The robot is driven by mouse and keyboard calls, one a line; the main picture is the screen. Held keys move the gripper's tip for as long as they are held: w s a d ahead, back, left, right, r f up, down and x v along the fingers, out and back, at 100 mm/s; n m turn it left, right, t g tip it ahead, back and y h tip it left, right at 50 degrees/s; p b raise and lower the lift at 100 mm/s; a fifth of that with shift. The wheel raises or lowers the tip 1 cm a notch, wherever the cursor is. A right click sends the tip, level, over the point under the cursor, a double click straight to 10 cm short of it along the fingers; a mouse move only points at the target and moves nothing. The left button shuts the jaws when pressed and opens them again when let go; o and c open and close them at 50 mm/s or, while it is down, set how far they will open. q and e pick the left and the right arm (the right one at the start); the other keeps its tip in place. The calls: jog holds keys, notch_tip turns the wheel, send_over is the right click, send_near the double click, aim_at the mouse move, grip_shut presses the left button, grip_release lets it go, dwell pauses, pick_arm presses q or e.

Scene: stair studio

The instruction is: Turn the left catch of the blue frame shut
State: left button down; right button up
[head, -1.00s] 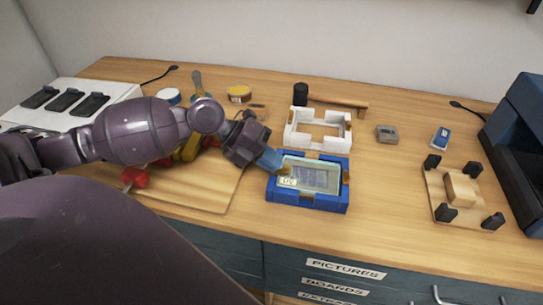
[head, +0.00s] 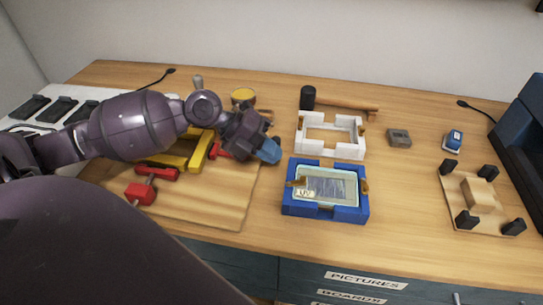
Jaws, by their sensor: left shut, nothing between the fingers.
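The blue frame (head: 326,211) lies on the bench and holds a pale glazed panel with a "UV" label (head: 306,193). Its left catch (head: 297,182) is a small brown tab lying roughly crosswise, its inner end over the panel's left edge. The right catch (head: 365,187) is a brown tab on the right wall, turned more along that wall. My left gripper (head: 269,151), with blue fingertips, is shut and empty. It is up and left of the blue frame, apart from it. My right gripper is out of view.
A white frame (head: 301,136) lies just behind the blue one. A wooden board (head: 221,205) with red clamps (head: 141,193) and a yellow frame (head: 183,163) is at left. A hammer (head: 345,104), grey block (head: 398,138) and wooden fixture (head: 451,188) lie around.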

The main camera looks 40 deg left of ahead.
pick_arm(q)
jog(key=shift+w+a+r, duration=0.35)
jog(key=shift+a+r, duration=0.5)
jog(key=shift+a, duration=0.2)
jog(key=shift+w+a+r, duration=0.3)
jog(key=shift+a+r, duration=0.6)
jog(key=shift+a, duration=0.2)
jog(key=shift+w+a+r, duration=0.35)
jog(key=shift+a+r, duration=0.5)
jog(key=shift+a, duration=0.2)
